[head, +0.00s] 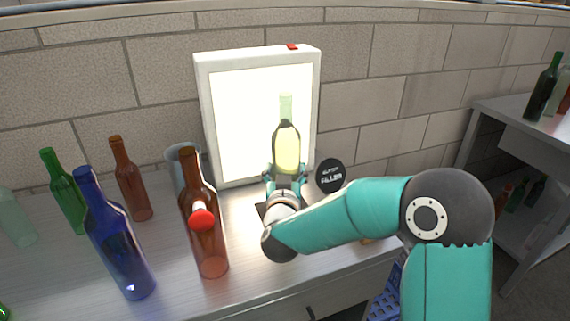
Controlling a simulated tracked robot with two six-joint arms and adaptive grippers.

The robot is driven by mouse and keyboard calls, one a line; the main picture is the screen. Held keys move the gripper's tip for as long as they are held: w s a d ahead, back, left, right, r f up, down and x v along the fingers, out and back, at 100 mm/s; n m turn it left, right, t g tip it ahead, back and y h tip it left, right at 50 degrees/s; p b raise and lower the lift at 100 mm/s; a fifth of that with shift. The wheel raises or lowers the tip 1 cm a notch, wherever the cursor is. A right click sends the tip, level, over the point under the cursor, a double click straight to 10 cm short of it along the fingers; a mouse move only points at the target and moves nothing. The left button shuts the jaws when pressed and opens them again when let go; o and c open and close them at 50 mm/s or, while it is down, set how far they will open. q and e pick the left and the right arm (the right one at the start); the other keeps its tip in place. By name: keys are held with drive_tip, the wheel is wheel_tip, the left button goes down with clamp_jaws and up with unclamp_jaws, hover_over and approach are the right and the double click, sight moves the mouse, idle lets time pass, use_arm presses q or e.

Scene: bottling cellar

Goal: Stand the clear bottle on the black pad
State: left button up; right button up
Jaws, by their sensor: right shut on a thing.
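My right gripper (286,174) is shut on a see-through bottle (286,148), which I take as the clear bottle. The bottle is upright and looks pale yellow-green against the lit panel behind it; its lower end is hidden by the gripper. Whether the bottle touches anything below cannot be seen. My left gripper is not in view.
A white-framed light panel (206,97) stands behind the bottle, with a round black sign (331,175) to its right. Brown (208,246), blue (121,246) and green (65,194) bottles stand left. A grey-blue container (172,160) is behind the brown one.

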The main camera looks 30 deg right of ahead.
wheel_tip(320, 180, down, 2)
drive_tip(key=shift+w+f, duration=0.1)
drive_tip(key=o, duration=1.8)
drive_tip(key=shift+f, duration=0.2)
drive_tip(key=shift+r, duration=0.1)
drive_tip(key=b+v, duration=0.1)
drive_tip(key=v, duration=1.1)
